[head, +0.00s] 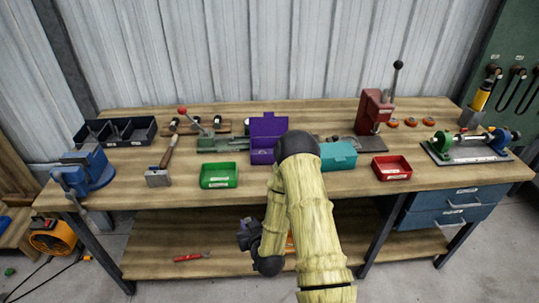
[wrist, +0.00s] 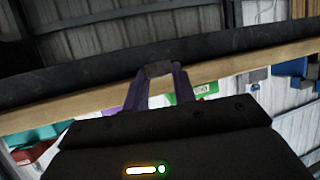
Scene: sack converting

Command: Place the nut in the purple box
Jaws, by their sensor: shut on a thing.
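The purple box (head: 263,156) stands on the workbench near the middle, with a raised purple panel at its back that looks like an open lid. My gripper (head: 243,236) is low in front of the bench, below the tabletop edge and well apart from the box. In the wrist view my gripper (wrist: 159,72) is shut on a small grey piece, the nut (wrist: 159,68), held between the fingertips. The nut cannot be made out in the head view. A bit of purple behind the fingers in the wrist view may be the box.
The bench's front edge (head: 130,214) lies between my gripper and the box. A green tray (head: 219,182) is left of the purple box; a teal box (head: 338,163) and red tray (head: 391,174) are right. A red press (head: 373,112) stands behind. The lower shelf (head: 160,255) is mostly clear.

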